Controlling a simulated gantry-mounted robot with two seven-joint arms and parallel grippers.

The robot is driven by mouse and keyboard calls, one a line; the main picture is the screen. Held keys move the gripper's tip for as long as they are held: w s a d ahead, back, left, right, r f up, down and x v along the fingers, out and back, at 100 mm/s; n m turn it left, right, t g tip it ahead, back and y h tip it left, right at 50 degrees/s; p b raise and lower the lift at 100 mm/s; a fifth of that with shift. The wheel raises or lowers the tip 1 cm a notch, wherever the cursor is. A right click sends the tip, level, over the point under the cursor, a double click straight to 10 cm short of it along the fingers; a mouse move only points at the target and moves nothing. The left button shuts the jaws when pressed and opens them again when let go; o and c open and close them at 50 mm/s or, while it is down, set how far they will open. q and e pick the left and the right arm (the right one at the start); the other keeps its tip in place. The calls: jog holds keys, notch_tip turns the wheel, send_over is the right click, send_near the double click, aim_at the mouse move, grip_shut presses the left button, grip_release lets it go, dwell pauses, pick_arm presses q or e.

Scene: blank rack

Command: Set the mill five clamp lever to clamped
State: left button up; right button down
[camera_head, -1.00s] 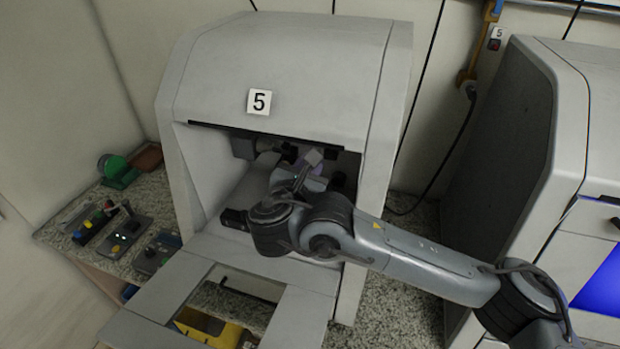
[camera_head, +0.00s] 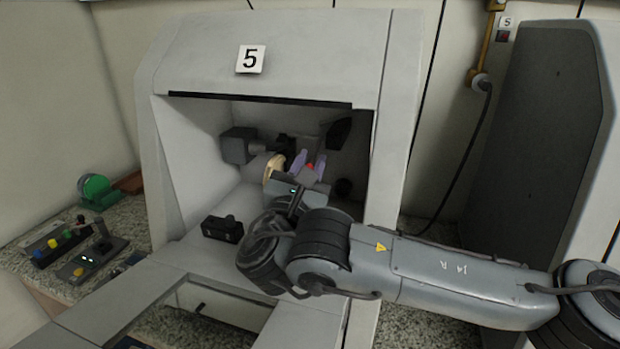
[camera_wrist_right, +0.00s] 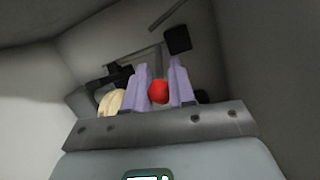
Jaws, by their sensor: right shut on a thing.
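The mill marked 5 (camera_head: 180,60) has an open front. My right arm reaches into it from the right. Deep inside, my right gripper (camera_head: 308,158) has its pale purple fingers on either side of a red knob (camera_head: 309,166), shut on it. In the right wrist view, the red knob (camera_wrist_right: 158,91) sits between the two fingers, with a thin dark rod rising behind it. I take it for the clamp lever's knob; most of the lever is hidden. My left gripper is not in view.
A round beige part (camera_head: 273,168) is close to the left of the gripper. A grey block with a spindle (camera_head: 238,146) is farther left. A small black box (camera_head: 222,229) sits on the mill's sill. Control boxes (camera_head: 92,258) stand on the left counter.

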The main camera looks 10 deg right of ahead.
jog(key=shift+f, duration=0.1)
dwell(0.3)
jog(key=c, duration=1)
grip_release()
jog(key=p+v, duration=0.1)
jog(key=v, duration=0.6)
jog(key=shift+s+a+p, duration=0.15)
jog(key=shift+s+p, duration=0.05)
jog(key=shift+p, duration=0.2)
